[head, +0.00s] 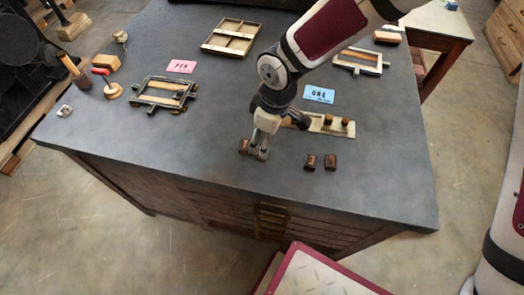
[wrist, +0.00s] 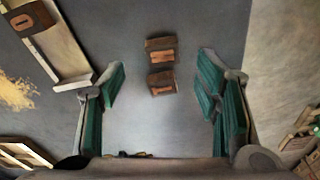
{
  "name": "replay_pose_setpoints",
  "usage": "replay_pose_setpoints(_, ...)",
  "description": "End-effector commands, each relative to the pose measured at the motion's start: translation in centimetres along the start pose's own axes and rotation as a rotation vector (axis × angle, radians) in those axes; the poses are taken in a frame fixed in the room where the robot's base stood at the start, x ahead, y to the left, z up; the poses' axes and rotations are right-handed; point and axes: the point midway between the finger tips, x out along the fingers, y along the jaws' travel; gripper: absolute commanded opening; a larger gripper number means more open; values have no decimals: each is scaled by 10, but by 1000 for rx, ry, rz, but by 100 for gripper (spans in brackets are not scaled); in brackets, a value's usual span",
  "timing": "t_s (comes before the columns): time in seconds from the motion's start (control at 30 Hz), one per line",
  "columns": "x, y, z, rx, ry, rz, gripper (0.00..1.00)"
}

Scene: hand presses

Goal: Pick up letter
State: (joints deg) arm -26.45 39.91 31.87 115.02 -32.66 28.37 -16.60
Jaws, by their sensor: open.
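Two small dark brown letter blocks stand on the grey bench top near its front edge, a left one (head: 310,161) and a right one (head: 330,162). In the wrist view they line up, a nearer one (wrist: 162,82) and a farther one (wrist: 160,45), with orange faces whose marks I cannot read clearly. My gripper (head: 256,152) is open and points down at the bench, left of both blocks. In the wrist view its green-padded fingers (wrist: 161,97) are spread, with nothing gripped. A brown patch (head: 244,146) beside the fingertips may be another block; I cannot tell.
A pale wooden tray (head: 322,127) holding blocks lies behind the pair; it also shows in the wrist view (wrist: 62,48). A blue card (head: 319,94), a pink card (head: 181,67), frames (head: 163,93) and a sectioned box (head: 231,37) lie farther back. Bench right of the blocks is clear.

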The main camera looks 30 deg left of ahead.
Motion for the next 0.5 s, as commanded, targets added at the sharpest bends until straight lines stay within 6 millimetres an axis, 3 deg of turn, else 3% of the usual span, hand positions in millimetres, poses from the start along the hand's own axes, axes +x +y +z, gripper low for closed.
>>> replay_pose_setpoints(0.33, 40, -6, -1, 1, -3, -2, 57)
replay_pose_setpoints(0.5, 50, -4, -1, 2, -1, 0, 57)
